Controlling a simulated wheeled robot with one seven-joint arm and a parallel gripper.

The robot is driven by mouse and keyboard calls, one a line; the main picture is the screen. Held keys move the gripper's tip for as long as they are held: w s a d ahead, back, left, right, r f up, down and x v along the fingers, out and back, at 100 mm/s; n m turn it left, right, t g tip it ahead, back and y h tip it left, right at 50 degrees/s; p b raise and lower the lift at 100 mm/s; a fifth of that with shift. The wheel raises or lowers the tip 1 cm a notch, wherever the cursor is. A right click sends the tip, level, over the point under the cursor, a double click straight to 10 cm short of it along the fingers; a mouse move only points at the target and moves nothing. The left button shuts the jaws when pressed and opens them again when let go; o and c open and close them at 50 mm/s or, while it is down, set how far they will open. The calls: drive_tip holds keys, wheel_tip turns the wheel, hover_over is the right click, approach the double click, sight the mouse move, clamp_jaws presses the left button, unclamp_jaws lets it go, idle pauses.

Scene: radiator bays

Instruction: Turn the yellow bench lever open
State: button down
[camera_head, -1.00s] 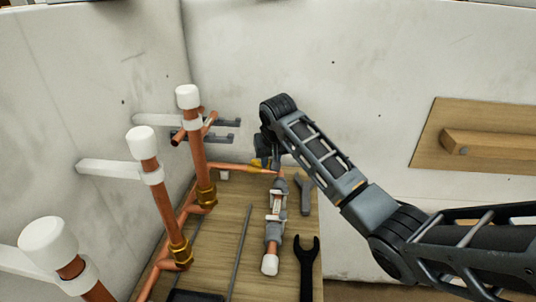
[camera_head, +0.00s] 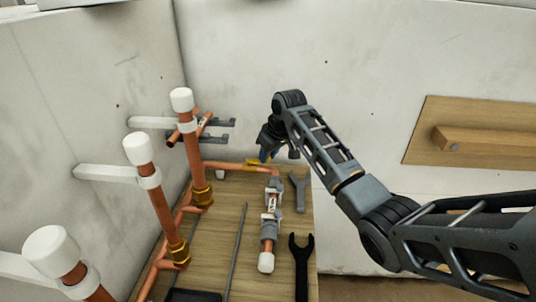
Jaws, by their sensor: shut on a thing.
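The lever's exact angle is hard to tell at this size.
Copper pipes with white caps (camera_head: 138,148) stand along the left. A grey clamped pipe piece (camera_head: 271,204), a dark open-ended wrench (camera_head: 301,265), a grey tool (camera_head: 299,190) and a thin rod (camera_head: 236,250) lie on the bench (camera_head: 215,255). White walls close in the back and left.

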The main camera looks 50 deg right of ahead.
drive_tip(key=c, duration=0.9)
unclamp_jaws()
drive_tip(key=shift+b+v, duration=0.4)
drive_tip(key=shift+v, duration=3.5)
drive_tip(key=shift+s+d, duration=0.1)
drive_tip(key=shift+s, duration=0.05)
